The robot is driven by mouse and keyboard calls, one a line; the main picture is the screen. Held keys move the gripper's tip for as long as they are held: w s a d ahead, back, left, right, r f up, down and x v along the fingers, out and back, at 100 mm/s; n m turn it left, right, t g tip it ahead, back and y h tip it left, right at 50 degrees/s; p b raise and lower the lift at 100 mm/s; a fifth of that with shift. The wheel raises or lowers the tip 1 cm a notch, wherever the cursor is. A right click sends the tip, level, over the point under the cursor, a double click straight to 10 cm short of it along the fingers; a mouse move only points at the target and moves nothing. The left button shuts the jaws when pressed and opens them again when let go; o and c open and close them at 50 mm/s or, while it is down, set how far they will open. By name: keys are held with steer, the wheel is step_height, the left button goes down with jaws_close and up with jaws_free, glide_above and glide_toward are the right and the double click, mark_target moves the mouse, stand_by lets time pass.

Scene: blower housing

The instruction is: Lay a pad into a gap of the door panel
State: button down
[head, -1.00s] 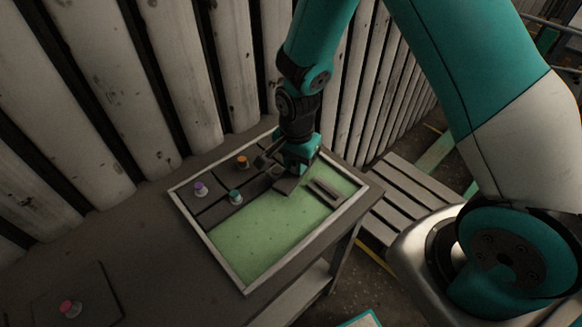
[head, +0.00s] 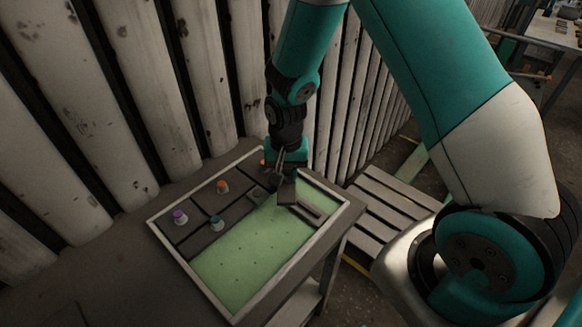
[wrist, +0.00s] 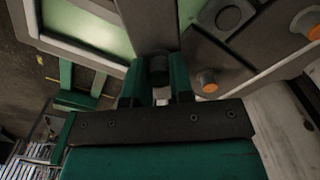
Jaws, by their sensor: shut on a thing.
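The door panel (head: 177,262) is a pale-framed tray with a green floor, lying on the table. Dark pads cover its left and back part, with purple (head: 180,217), teal (head: 216,222) and orange (head: 223,187) knobs. A wide green stretch (head: 245,258) at the front is bare. My gripper (head: 285,168) is over the back right part of the panel, shut on a dark pad (head: 287,190). In the wrist view the green fingers (wrist: 157,82) close around a dark knob on this pad (wrist: 150,25). Whether the pad touches the panel is unclear.
A grey slotted piece (head: 312,208) lies at the panel's right end, close to the held pad. A ribbed pale wall (head: 215,80) stands close behind the table. A slatted pallet (head: 385,210) is on the floor at right.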

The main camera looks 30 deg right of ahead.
steer(key=a+m, duration=0.1)
steer(key=m, duration=0.1)
steer(key=s+a+m, duration=0.1)
steer(key=m, duration=0.1)
steer(key=a+f+m, duration=0.1)
steer(key=a, duration=0.1)
steer(key=shift+s+a+m, duration=0.1)
steer(key=shift+s+m, duration=0.3)
steer(key=m, duration=0.1)
steer(key=a+m, duration=0.1)
steer(key=shift+s+a+f+m, duration=0.2)
steer(key=shift+s+a+m, duration=0.05)
steer(key=shift+s+m, duration=0.1)
